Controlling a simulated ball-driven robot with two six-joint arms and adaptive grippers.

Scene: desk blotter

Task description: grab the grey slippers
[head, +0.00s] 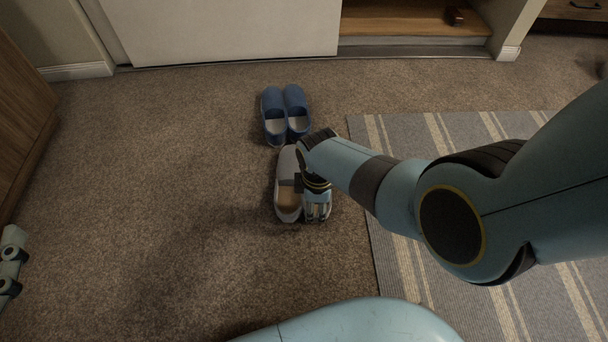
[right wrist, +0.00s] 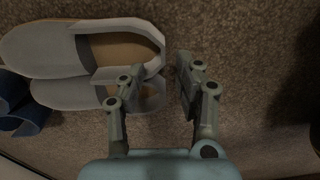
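The grey slippers (head: 287,190) lie side by side on the carpet in the head view, with tan insoles. My right arm and gripper cover much of the right-hand one. My right gripper (head: 317,214) points down at the heel end of that slipper. In the right wrist view the grey slippers (right wrist: 85,50) lie at the left. My right gripper (right wrist: 160,72) is open there: one finger is over the nearer slipper's opening and the other is beyond its heel. I cannot tell whether either finger touches it. Part of my left gripper (head: 11,262) shows at the left edge of the head view.
A pair of blue slippers (head: 286,115) stands just behind the grey ones; part of it shows in the right wrist view (right wrist: 20,105). A striped grey rug (head: 400,265) lies to the right. A wooden cabinet (head: 22,120) stands at the left. The carpet between is clear.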

